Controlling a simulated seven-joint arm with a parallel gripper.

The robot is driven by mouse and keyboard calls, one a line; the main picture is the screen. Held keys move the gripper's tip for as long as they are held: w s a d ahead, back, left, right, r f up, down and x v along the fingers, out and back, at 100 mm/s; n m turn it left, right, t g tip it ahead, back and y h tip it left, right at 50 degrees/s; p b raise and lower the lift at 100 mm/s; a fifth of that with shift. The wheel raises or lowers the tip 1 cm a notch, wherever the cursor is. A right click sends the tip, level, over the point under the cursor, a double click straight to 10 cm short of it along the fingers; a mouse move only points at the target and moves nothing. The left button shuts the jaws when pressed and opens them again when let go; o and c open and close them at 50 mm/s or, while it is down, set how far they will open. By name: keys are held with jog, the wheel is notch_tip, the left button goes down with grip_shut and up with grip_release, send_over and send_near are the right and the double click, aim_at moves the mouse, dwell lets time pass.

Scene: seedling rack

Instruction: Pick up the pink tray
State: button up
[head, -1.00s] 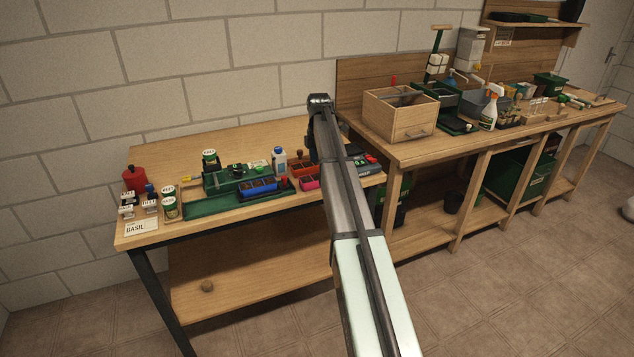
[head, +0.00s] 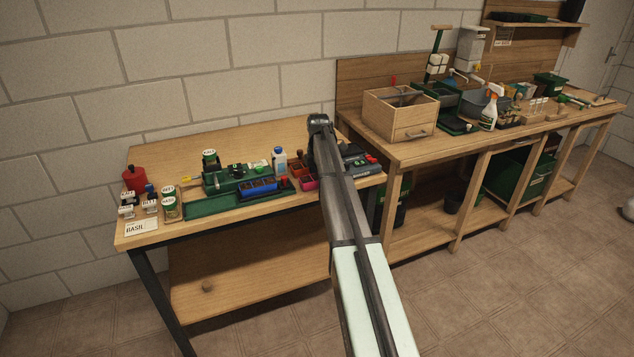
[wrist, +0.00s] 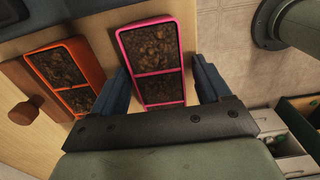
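I cannot tell the height of the fingers over the table. In the head view a small part of the pink tray (head: 309,184) shows left of my arm, which hides the rest and the fingertips.
An orange tray (wrist: 98,73) with soil stands just left of the pink one, near a wooden knob (wrist: 24,113). A blue tray (head: 258,188) sits in the green tray (head: 215,207) farther left.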

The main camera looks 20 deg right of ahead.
jog(key=c, duration=1)
